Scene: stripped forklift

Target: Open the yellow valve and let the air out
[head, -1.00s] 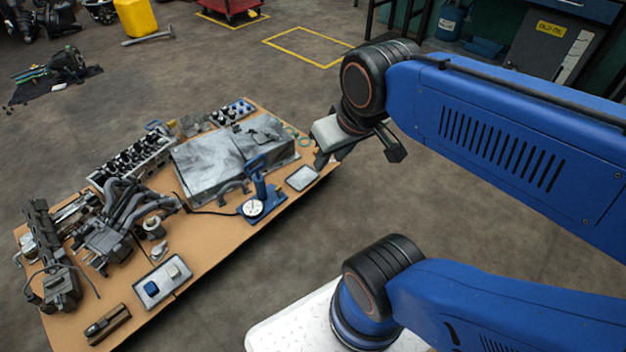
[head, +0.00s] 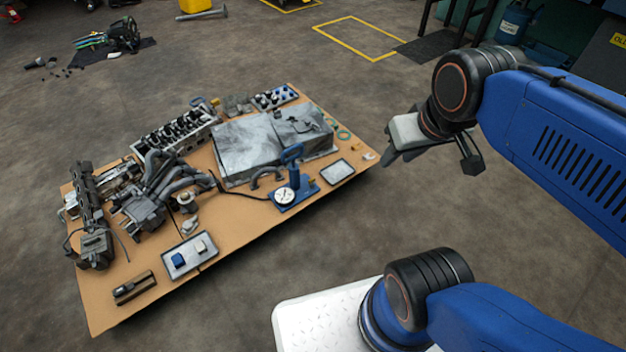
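I see no yellow valve in the head view. A blue hand pump with a round white gauge (head: 286,196) stands near the front right edge of the brown board (head: 240,225). A dark hose runs from the pump leftward to the engine parts. My gripper (head: 428,168) is in the air to the right of the board, apart from everything. Its fingers stand apart, with nothing seen between them.
A grey metal cover (head: 245,145), a cylinder head (head: 175,137), curved pipes (head: 165,180) and small trays (head: 190,256) crowd the board. A blue canister (head: 513,22) stands at the back right.

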